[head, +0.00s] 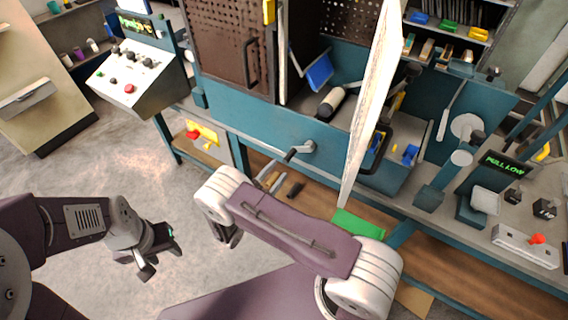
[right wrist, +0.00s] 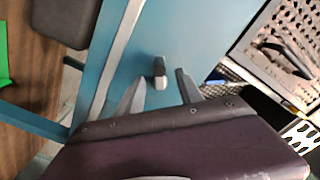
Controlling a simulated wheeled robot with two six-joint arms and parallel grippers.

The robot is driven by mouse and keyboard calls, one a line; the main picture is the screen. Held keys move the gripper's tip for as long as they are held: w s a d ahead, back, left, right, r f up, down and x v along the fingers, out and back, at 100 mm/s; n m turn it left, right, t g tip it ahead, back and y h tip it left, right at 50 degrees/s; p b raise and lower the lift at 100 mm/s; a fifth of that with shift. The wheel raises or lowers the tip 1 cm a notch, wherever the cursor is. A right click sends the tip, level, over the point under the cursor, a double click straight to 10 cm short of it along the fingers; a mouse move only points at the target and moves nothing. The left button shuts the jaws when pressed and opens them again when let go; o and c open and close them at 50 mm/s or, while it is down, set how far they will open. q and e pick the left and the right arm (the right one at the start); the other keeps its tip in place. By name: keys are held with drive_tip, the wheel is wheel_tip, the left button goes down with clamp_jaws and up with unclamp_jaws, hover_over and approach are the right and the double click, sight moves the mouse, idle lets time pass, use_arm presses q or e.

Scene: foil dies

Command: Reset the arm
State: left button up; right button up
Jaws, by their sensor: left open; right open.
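My left gripper (head: 163,262) is open and empty over the bare floor at the lower left of the head view, apart from the bench. My right arm reaches across the lower middle of the head view, and its gripper is mostly hidden there behind my own links. In the right wrist view my right gripper (right wrist: 158,97) is open. A small grey knob or handle end (right wrist: 160,72) shows between its fingers against a teal panel (right wrist: 145,40). I cannot tell whether they touch. A crank handle (head: 298,152) sticks out of the teal machine front in the head view.
A white-edged door panel (head: 375,100) stands open at the machine. A control box (head: 138,78) with a red button is at upper left. A green sheet (head: 357,226) lies on the wooden lower shelf. The floor around my left gripper is clear.

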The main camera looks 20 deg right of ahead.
drive_tip(key=shift+s+a, duration=0.35)
drive_tip(key=shift+a, duration=0.1)
